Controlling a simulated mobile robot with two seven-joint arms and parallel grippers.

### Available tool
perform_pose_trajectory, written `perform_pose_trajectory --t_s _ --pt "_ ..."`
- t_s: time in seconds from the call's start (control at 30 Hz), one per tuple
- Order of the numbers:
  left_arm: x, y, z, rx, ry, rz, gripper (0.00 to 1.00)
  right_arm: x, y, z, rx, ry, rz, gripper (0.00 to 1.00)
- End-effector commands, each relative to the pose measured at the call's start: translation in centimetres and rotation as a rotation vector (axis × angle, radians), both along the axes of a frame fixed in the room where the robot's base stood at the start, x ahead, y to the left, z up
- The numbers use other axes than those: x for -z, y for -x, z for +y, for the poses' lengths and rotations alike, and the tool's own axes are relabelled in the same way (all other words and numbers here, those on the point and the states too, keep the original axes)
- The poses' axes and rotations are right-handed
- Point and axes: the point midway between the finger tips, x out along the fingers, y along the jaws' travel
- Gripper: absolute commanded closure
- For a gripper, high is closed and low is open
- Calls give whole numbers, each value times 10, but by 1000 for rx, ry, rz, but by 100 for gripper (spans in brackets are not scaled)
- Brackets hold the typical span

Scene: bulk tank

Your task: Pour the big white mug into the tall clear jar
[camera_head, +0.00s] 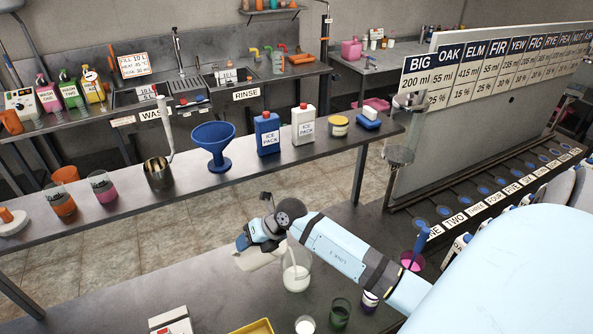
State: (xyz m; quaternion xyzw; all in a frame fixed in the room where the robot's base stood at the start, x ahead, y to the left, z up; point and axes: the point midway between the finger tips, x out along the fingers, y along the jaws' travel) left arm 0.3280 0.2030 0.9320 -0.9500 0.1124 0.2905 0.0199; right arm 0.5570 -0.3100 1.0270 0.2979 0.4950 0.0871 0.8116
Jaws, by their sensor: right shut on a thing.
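My right arm comes in from the right. Its right gripper (252,241) is over the front table, shut on the big white mug (261,259), which is largely hidden by the gripper and looks tilted toward the jar. The tall clear jar (298,262) stands just right of the mug, partly behind my arm. White liquid shows in the jar's lower part. A pale streak shows at the jar's mouth; I cannot tell if it is a stream. My left gripper is out of view.
A small glass of white liquid (305,325), a dark green glass (340,314) and a yellow tray (252,327) are on the front table. The middle bench (120,225) holds a blue funnel (213,142), ice packs and a metal jug (158,173).

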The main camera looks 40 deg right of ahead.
Motion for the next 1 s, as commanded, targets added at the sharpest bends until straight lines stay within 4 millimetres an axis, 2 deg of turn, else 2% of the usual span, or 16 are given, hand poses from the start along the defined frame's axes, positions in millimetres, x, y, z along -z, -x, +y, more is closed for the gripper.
perform_pose_trajectory --t_s 0.57,1.0 --pt "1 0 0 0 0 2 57 -7 4 -3 1 -44 -50 100" --pt "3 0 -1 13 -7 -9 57 -6 6 -5 1 -71 -80 100"
